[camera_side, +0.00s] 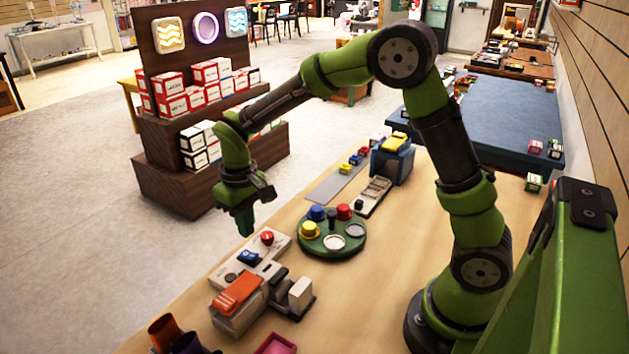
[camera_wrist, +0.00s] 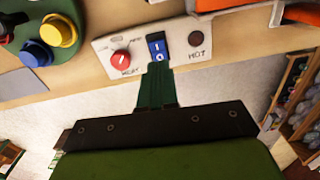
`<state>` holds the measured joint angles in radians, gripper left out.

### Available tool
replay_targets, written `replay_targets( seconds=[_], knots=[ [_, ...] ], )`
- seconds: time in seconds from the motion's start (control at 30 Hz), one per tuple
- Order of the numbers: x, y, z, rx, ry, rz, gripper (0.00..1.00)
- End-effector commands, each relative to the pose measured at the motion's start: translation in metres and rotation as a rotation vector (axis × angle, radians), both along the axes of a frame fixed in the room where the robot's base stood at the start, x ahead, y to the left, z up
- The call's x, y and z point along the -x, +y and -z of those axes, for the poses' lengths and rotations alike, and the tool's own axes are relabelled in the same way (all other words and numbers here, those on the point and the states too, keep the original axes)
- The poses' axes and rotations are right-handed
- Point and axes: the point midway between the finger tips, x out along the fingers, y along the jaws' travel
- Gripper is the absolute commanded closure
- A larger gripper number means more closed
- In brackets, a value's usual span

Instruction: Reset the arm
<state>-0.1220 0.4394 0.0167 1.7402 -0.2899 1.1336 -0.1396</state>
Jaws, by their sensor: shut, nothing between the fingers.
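My green arm reaches out over the wooden table (camera_side: 400,234) from its base at the right. My gripper (camera_side: 245,222) points down near the table's far-left edge, above and beside a white control panel. It is shut and empty. In the wrist view its green fingers (camera_wrist: 157,88) are together, their tips just below the blue rocker switch (camera_wrist: 157,47) in the picture. The panel (camera_wrist: 103,46) also carries a red knob (camera_wrist: 121,60) and a dark round part (camera_wrist: 196,38) marked HOT. I cannot tell whether the fingers touch the panel.
A green round tray (camera_side: 318,252) with coloured knobs stands right of the panel. An orange-topped white device (camera_side: 238,300) stands in front. Dark cups (camera_side: 166,332) are at the near edge. A shelf of boxes (camera_side: 160,190) stands beyond the table. Bare tabletop lies before my base.

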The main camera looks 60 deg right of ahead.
Motion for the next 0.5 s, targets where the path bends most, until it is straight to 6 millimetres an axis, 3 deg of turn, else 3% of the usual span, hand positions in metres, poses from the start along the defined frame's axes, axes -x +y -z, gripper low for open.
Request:
replay_targets(
  seconds=[0.3,0.5],
  knots=[
    [0.078,-0.012,-0.074,-0.107,-0.192,0.156,1.00],
    [0.133,-0.020,-0.108,-0.178,-0.352,0.245,1.00]
  ],
)
